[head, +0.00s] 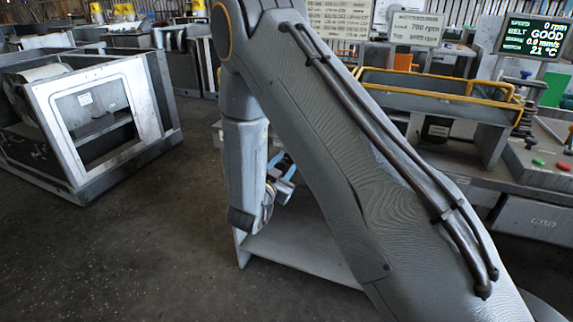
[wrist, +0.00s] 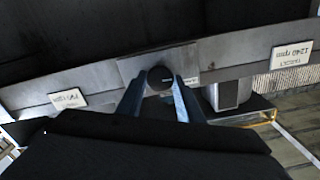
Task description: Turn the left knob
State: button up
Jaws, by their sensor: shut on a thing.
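In the wrist view a round black knob (wrist: 160,77) sits on a square grey plate on a metal rail. My gripper (wrist: 160,86) has its two blue fingers on either side of the knob and is shut on it. Which way the knob is turned cannot be told. In the head view my gripper (head: 281,180) shows only in part behind my arm, and the knob is hidden there.
Labels sit on the rail left (wrist: 68,98) and right (wrist: 291,54) of the knob. In the head view a grey housing with an open window (head: 150,100) stands at left. The floor at left front is clear.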

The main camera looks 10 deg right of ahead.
jog(key=shift+m, duration=0.5)
jog(key=o, duration=1.1)
jog(key=shift+c, duration=0.2)
jog(key=b+v, duration=0.1)
jog(key=v, duration=0.6)
jog(key=shift+s+a, duration=0.25)
jog(key=shift+s, duration=0.05)
